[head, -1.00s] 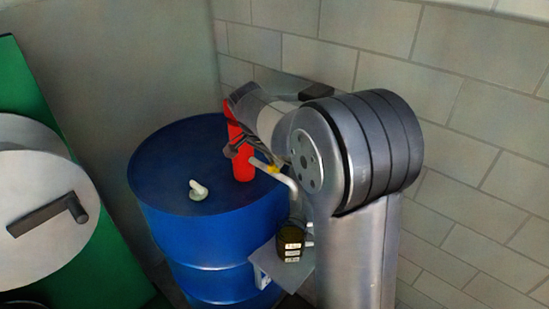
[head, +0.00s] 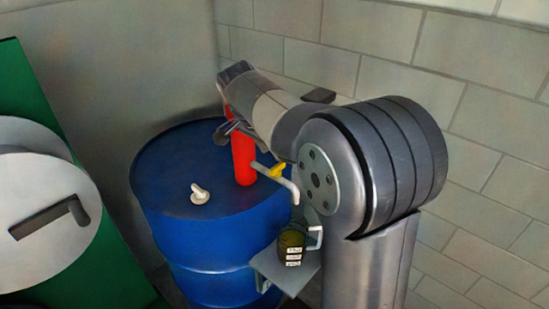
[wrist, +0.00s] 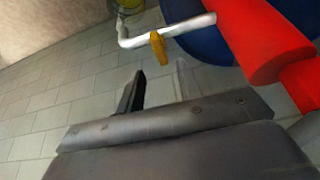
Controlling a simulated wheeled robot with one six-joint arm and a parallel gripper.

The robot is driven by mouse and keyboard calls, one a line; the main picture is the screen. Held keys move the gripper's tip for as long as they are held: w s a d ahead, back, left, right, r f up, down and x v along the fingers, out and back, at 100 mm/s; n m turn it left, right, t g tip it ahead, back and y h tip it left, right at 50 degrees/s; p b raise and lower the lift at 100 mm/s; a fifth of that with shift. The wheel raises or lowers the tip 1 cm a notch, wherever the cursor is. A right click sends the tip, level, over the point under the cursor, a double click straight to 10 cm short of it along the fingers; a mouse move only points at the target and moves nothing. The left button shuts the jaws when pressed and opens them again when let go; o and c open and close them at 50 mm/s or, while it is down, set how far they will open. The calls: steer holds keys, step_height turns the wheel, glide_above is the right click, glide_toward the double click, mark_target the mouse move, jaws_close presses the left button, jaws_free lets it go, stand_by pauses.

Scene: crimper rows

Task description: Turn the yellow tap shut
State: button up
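The yellow tap (head: 277,171) sits on a pale pipe (head: 292,186) that comes out of a red upright post (head: 243,160) and bends down. In the wrist view the yellow tap (wrist: 159,48) is a small lever lying across the pipe.
The post stands on a blue drum (head: 205,240) with a pale knob (head: 200,194) on top. A dark jar (head: 291,243) stands on a grey shelf (head: 268,262) under the pipe. A tiled wall (head: 480,190) is close behind. A green cabinet with a grey crank disc (head: 70,190) is at left.

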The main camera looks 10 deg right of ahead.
mark_target(277, 165)
steer(key=shift+v, duration=2.2)
steer(key=x, duration=1.1)
steer(key=shift+s+r+n+y, duration=0.1)
steer(key=shift+n+y, duration=0.2)
steer(key=shift+n, duration=0.6)
